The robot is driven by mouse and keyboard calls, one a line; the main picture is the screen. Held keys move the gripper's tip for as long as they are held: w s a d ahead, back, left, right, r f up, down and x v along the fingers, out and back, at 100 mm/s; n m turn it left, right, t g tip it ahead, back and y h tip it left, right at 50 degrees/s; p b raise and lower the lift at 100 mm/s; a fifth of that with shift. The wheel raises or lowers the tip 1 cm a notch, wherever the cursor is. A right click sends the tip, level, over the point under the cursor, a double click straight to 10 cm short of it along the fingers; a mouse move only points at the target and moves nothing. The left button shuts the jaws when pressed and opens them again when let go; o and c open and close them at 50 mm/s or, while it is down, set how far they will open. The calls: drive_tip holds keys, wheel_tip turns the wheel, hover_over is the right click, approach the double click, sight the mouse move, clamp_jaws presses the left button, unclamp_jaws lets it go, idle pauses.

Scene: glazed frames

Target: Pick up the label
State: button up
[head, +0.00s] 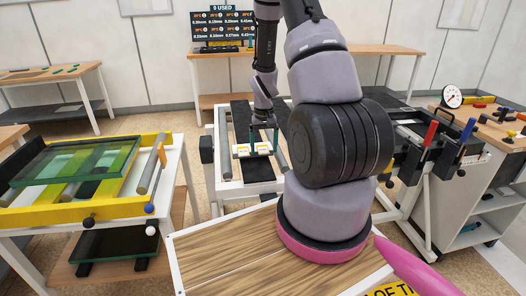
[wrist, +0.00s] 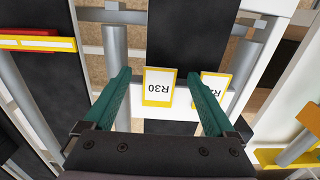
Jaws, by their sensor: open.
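A white label with a yellow edge, marked R30 (wrist: 158,87), shows in the wrist view between the two green fingers of my gripper (wrist: 160,76). A second yellow-edged label (wrist: 214,88) is to its right, partly hidden by the right finger. In the head view small pale labels (head: 242,150) sit on a light bar on the white-framed stand, and my gripper (head: 264,136) is right at them, pointing down. My gripper is open, with nothing held. I cannot tell how far the fingertips are above the R30 label.
Grey rails (wrist: 110,50) and dark panels lie around the labels. A yellow-framed table with a green glass sheet (head: 80,160) stands at the left. A wooden bench with a dial gauge (head: 452,97) is at the right. A wood-topped surface (head: 225,250) is in front.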

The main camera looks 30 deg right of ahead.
drive_tip(key=shift+f, duration=0.2)
idle(0.5)
drive_tip(key=c, duration=1.2)
